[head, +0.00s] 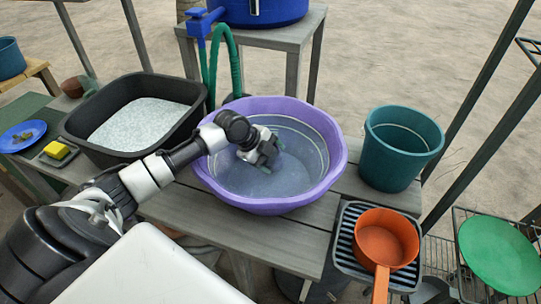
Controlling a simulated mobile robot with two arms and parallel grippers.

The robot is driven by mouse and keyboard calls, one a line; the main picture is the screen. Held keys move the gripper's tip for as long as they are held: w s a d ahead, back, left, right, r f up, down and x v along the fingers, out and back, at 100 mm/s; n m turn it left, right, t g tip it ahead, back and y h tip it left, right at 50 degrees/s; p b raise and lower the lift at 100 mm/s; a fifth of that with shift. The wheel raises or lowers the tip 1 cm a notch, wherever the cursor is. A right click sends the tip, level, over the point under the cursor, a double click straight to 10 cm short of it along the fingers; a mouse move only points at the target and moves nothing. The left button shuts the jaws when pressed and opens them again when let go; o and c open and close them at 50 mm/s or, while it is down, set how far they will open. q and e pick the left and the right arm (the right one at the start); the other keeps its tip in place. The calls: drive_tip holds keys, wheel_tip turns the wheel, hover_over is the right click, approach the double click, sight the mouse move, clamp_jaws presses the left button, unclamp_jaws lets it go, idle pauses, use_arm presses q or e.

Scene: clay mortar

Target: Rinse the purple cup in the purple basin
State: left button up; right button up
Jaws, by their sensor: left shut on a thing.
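The purple basin (337,161) stands on the grey wooden table and holds cloudy, greyish water (262,181). My left arm reaches in from the left over the basin's rim. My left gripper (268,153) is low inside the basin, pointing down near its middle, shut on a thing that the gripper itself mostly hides. I take this to be the purple cup, but I cannot make out its shape. No purple cup shows elsewhere. I cannot tell how deep the gripper is in the water. My right gripper is not in view.
A black tub (75,135) stands left of the basin, a teal bucket (392,160) right. An orange saucepan (385,238) sits on a rack in front right. A blue tap (199,24) with a green hose is behind. A yellow sponge (56,150) lies far left.

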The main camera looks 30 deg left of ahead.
use_arm(q)
drive_tip(key=shift+f, duration=0.35)
drive_tip(key=shift+r, duration=0.2)
idle(0.4)
